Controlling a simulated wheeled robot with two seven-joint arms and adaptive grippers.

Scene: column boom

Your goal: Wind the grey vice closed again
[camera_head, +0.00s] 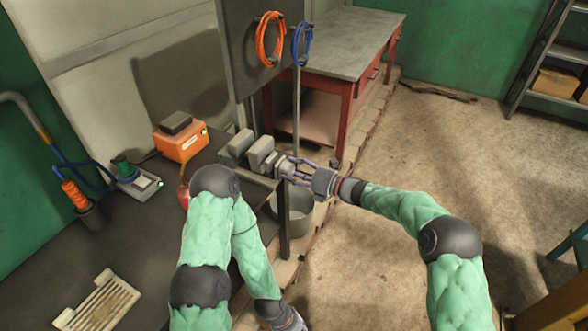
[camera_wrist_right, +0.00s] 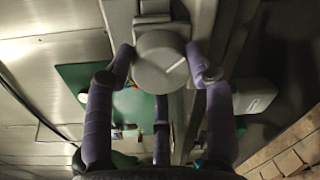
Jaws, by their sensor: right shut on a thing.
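The grey vice (camera_head: 260,151) sits at the far right edge of the dark bench. Its two blocky jaws stand a small gap apart. Its round grey knob (camera_wrist_right: 160,62), with a white line on its face, faces the right wrist camera. My right gripper (camera_head: 298,171) reaches the vice from the right. Its purple fingers are shut around the knob, with one finger on each side in the right wrist view (camera_wrist_right: 162,75). My left gripper (camera_head: 292,321) is partly cut off at the bottom edge, and its fingers cannot be made out.
An orange box (camera_head: 181,142) with a green light and a small device (camera_head: 138,184) stand on the bench left of the vice. A grey bucket (camera_head: 295,213) stands below the vice. A red-legged table (camera_head: 347,45) is behind. The floor at right is mostly clear.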

